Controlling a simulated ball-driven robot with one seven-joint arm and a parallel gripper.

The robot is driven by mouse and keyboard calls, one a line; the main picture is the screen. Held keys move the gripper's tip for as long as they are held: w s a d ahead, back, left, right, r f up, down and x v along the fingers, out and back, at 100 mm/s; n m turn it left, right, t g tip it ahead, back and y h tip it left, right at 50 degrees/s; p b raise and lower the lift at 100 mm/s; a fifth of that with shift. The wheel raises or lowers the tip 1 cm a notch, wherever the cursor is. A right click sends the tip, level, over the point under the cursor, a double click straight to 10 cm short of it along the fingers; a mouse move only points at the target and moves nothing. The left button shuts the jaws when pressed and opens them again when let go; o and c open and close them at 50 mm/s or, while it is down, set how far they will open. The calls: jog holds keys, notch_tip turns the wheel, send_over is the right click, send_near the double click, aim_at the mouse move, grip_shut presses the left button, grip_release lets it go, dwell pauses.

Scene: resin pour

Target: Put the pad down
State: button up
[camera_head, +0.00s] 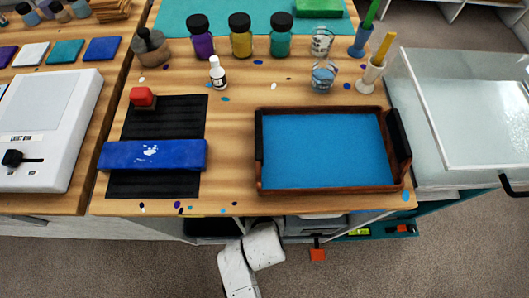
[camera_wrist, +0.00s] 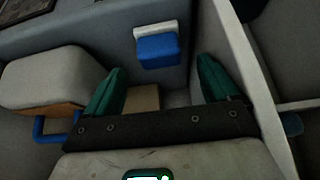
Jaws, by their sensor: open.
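My gripper (camera_wrist: 161,72) shows in the wrist view with its two green fingers spread wide and nothing between them. Part of my white arm shows at the table's front edge in the head view, but its fingers do not. I cannot tell for sure which thing is the pad. A long blue bar (camera_head: 130,155) with a white mark lies across the black mat (camera_head: 182,120) on the wooden table. A small red-topped block (camera_head: 143,98) sits at the mat's upper left. In the wrist view, a blue-and-white block (camera_wrist: 157,50) is beyond the fingers, apart from them.
A wooden tray (camera_head: 330,191) with a blue inside is right of the mat. Jars (camera_head: 240,38), a small white bottle (camera_head: 217,73) and cups (camera_head: 323,77) stand behind it. A white machine (camera_head: 45,125) is at left, a glass-topped case (camera_head: 465,110) at right. Table between mat and tray is clear.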

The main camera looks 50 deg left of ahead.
jog(key=p+v, duration=0.1)
jog(key=v, duration=0.6)
jog(key=shift+r, duration=0.15)
jog(key=shift+s, duration=0.1)
jog(key=w+d+r+m+h, duration=0.1)
jog(key=w+d+m+h, duration=0.15)
jog(key=d, duration=0.85)
jog(key=w+d+r+m+h, duration=0.1)
jog(key=w+d+r+m, duration=0.2)
jog(key=d, duration=0.8)
jog(key=s+d+r+m+g, duration=0.1)
jog(key=s+d, duration=0.3)
jog(key=d, duration=0.5)
jog(key=s+d+r+m+g+h, duration=0.1)
jog(key=s+d+r+m, duration=0.1)
jog(key=d, duration=0.6)
jog(key=shift+s+d+r+m+g, duration=0.15)
jog(key=shift+s+d+m+g, duration=0.25)
jog(key=shift+s+m, duration=0.5)
